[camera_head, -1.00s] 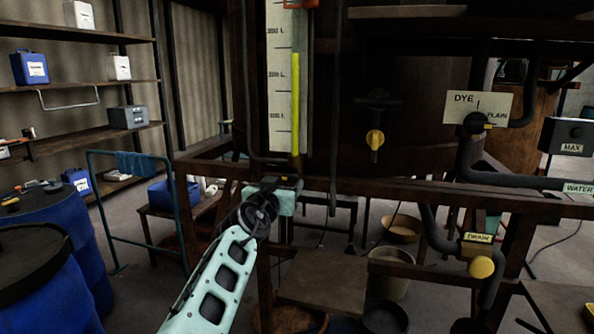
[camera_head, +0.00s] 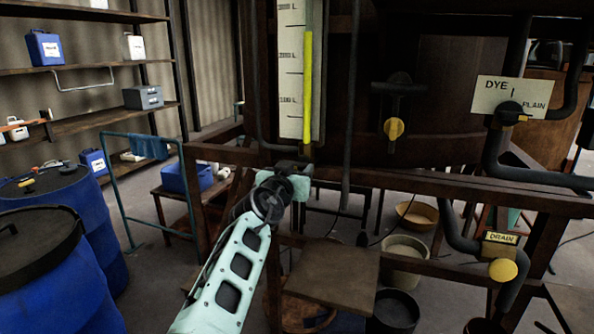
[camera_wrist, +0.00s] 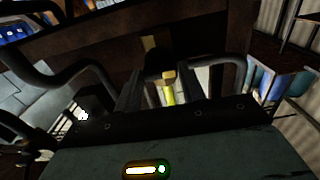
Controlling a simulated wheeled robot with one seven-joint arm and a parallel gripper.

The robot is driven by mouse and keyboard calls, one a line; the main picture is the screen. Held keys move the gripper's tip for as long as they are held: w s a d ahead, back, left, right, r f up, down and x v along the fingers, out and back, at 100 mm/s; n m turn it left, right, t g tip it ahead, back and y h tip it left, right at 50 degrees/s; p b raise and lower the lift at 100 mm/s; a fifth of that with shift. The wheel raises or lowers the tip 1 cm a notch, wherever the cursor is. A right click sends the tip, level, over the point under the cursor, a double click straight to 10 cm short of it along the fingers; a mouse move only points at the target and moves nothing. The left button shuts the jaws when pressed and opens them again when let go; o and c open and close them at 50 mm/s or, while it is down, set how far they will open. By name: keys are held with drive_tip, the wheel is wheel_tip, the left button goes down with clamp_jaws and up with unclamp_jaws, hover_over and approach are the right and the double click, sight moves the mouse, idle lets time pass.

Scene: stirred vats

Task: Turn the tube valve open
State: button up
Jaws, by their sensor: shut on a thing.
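The level tube (camera_head: 307,95) stands upright beside a white scale board on the vat, with yellow liquid in it. My gripper (camera_head: 296,170) is at the tube's foot, just below the scale; the arm hides much of this spot in the head view. In the wrist view the dark fingers (camera_wrist: 160,88) stand on either side of a small yellow handle (camera_wrist: 168,76), which I take for the tube valve. My gripper is shut on it. Bright yellow shows just below the handle. The exact angle of the handle is hard to tell.
A wooden frame beam (camera_head: 450,184) runs across the vat's front by my gripper. To the right are a yellow tap (camera_head: 393,129), the DYE/PLAIN sign (camera_head: 485,97) and the drain valve (camera_head: 502,270). Blue drums (camera_head: 70,230) stand at the left. A board (camera_head: 335,278) sits below.

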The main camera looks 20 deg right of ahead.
drive_tip(key=shift+n, duration=0.3)
drive_tip(key=n+b, duration=0.2)
drive_tip(key=n, duration=0.1)
drive_tip(key=shift+f+b, duration=0.1)
drive_tip(key=shift+b, duration=0.2)
drive_tip(key=n+b, duration=0.1)
drive_tip(key=n, duration=0.8)
drive_tip(key=shift+a+n, duration=0.1)
drive_tip(key=shift+n, duration=0.2)
drive_tip(key=shift+n+p, duration=0.55)
drive_tip(key=shift+n, duration=1.75)
drive_tip(key=o, duration=1)
